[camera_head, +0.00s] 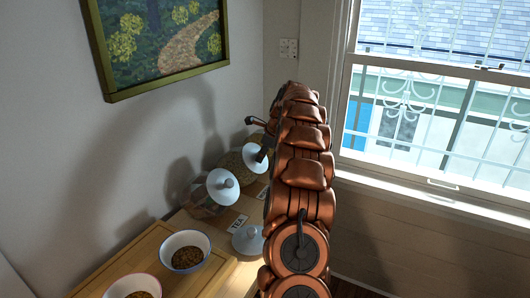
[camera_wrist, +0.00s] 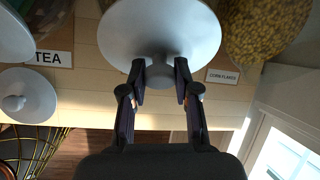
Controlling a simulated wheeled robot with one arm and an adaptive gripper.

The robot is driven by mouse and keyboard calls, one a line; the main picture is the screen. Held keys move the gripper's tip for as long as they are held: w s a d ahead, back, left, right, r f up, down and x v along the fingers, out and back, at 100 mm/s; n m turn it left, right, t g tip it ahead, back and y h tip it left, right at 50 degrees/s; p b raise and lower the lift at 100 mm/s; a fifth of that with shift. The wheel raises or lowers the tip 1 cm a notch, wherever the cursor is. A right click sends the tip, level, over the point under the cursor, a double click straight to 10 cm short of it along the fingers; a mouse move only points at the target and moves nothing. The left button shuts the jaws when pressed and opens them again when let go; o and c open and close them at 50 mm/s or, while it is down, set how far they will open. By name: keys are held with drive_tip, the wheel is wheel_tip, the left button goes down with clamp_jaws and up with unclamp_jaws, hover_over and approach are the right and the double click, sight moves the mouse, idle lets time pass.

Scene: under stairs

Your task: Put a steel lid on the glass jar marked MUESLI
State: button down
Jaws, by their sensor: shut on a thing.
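My gripper (camera_wrist: 160,82) is shut on the knob of a pale steel lid (camera_wrist: 160,28). In the head view this lid (camera_head: 255,157) is tilted towards the camera, in front of a glass jar with tan contents (camera_head: 232,161). Whether lid and jar touch I cannot tell. No MUESLI label is readable; the lid hides most of the label between TEA and CORN FLAKES in the wrist view. A second lid (camera_head: 222,187) sits at the jar behind the TEA label (camera_head: 238,222). A third lid (camera_head: 248,240) lies on the wooden top in front.
A jar of yellow flakes (camera_wrist: 265,25) stands behind the CORN FLAKES label (camera_wrist: 222,76). Two bowls, one blue-rimmed (camera_head: 186,251) and one pink-rimmed (camera_head: 133,287), stand nearer. The wall is behind the jars, a window (camera_head: 430,110) to the right. A wire basket (camera_wrist: 25,150) is below the edge.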

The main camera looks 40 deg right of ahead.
drive_tip(key=shift+w+f, duration=0.1)
drive_tip(key=shift+f, duration=0.05)
drive_tip(key=c, duration=0.8)
unclamp_jaws()
drive_tip(key=shift+a, duration=0.1)
drive_tip(key=shift+o, duration=0.2)
drive_tip(key=shift+o, duration=0.3)
drive_tip(key=o, duration=0.4)
drive_tip(key=shift+s+d+r+p, duration=0.2)
drive_tip(key=shift+s+r+p, duration=0.1)
drive_tip(key=shift+s+r, duration=0.4)
drive_tip(key=shift+s+d+r+p, duration=0.3)
drive_tip(key=shift+s+r, duration=0.35)
drive_tip(key=shift+s, duration=0.2)
drive_tip(key=shift+s+d+r+p, duration=0.15)
drive_tip(key=shift+s+r+p, duration=0.15)
drive_tip(key=shift+s+r, duration=0.4)
drive_tip(key=shift+a, duration=0.1)
